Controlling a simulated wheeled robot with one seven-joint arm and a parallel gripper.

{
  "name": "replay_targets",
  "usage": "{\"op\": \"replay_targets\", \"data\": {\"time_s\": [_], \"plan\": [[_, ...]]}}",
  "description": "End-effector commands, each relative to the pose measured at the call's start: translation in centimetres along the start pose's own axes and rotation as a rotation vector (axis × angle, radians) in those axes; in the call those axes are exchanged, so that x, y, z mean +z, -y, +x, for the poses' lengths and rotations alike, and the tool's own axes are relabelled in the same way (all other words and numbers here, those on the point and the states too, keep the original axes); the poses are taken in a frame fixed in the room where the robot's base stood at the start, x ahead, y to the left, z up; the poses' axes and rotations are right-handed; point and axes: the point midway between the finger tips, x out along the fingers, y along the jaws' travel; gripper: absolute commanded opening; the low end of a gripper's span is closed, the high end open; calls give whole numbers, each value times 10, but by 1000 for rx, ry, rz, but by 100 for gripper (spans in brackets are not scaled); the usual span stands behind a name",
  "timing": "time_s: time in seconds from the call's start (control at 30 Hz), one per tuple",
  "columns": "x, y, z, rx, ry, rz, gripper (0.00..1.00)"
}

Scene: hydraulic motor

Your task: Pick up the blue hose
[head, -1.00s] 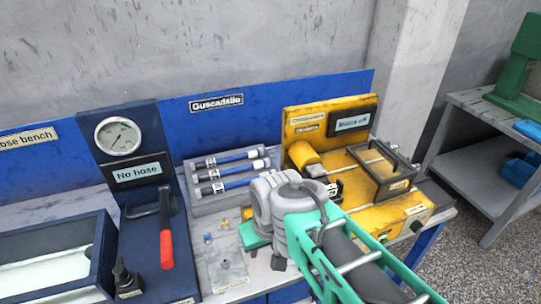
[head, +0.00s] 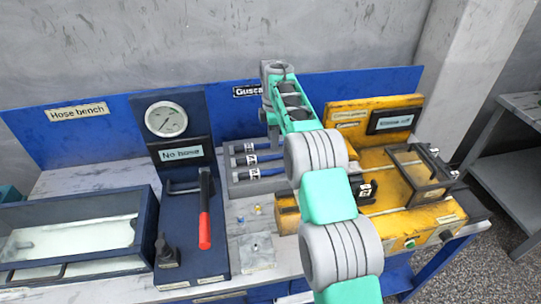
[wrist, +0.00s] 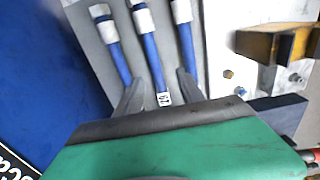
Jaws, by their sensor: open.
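Three blue hoses lie side by side in a grey rack (head: 231,176) in the head view, their right parts hidden by my arm. They are the top hose (head: 268,145), middle hose (head: 264,159) and bottom hose (head: 268,172). In the wrist view the left hose (wrist: 116,58), middle hose (wrist: 149,50) and right hose (wrist: 186,42) show white bands. My gripper (wrist: 157,85) is open and empty above the rack, its two fingers either side of the middle hose. I cannot tell whether they touch it. In the head view the fingers are hidden.
A dark blue press with a gauge (head: 166,119) and a red-handled lever (head: 205,228) stands left of the rack. A yellow machine (head: 409,197) stands right. Small fittings (head: 257,210) lie on the bench in front. A blue back panel (head: 228,108) rises behind.

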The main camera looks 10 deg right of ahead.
Motion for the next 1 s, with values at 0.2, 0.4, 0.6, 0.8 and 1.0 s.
{"op": "replay_targets", "data": {"time_s": [0.2,0.4,0.6,0.8,1.0], "plan": [[-1,-2,28,-4,0,-19,46],[-6,-9,59,-5,0,-18,46],[-6,-10,80,-1,0,-17,46],[-6,-10,80,-1,0,-16,42],[-6,-10,80,-1,0,-16,25]]}}
